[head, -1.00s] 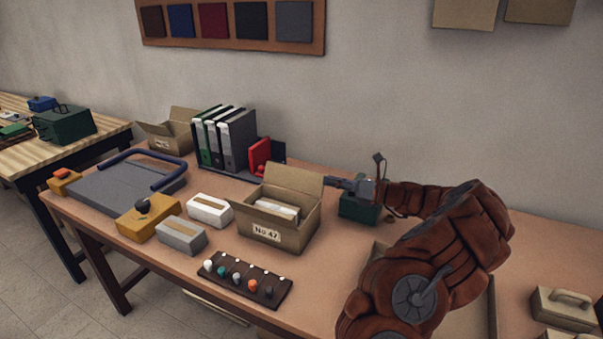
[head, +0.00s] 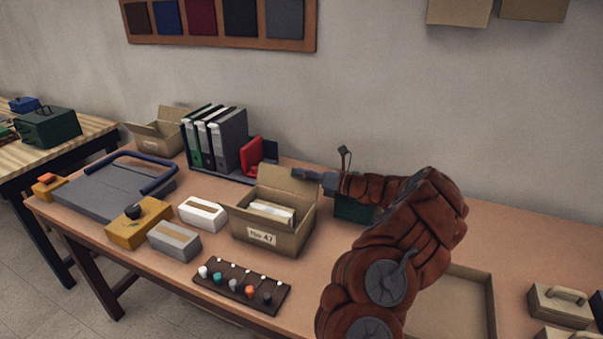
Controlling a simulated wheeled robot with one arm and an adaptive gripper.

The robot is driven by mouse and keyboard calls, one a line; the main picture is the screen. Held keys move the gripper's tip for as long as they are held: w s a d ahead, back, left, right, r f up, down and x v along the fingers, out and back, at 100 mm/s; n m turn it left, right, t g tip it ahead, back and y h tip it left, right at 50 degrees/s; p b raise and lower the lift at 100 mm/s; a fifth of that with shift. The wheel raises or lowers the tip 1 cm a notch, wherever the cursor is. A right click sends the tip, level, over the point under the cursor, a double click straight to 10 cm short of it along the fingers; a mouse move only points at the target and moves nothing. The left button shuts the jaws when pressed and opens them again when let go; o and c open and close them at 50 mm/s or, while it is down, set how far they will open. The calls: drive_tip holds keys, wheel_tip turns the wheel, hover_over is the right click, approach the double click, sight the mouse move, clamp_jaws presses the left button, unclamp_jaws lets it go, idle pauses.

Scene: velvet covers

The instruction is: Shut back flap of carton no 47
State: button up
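Carton no 47 (head: 292,240) stands on the table, its label facing me. Its top is open and pale contents (head: 271,211) show inside. The back flap (head: 275,182) stands up at the rear edge, leaning slightly back. My gripper (head: 300,175) is at the upper right corner of this flap, reaching in from the right and overlapping the corner in the picture. I cannot tell whether it touches the flap. The fingers are too small and dark to show whether they are open or shut.
Binders (head: 216,140) and a red item (head: 251,152) stand behind the carton. A white box (head: 202,213) is close to its left, a knob board (head: 242,286) in front. A green box (head: 352,209) is under my forearm, an open tray (head: 492,300) to the right.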

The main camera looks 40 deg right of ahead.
drive_tip(key=shift+w, duration=0.1)
drive_tip(key=shift+c, duration=0.4)
clamp_jaws()
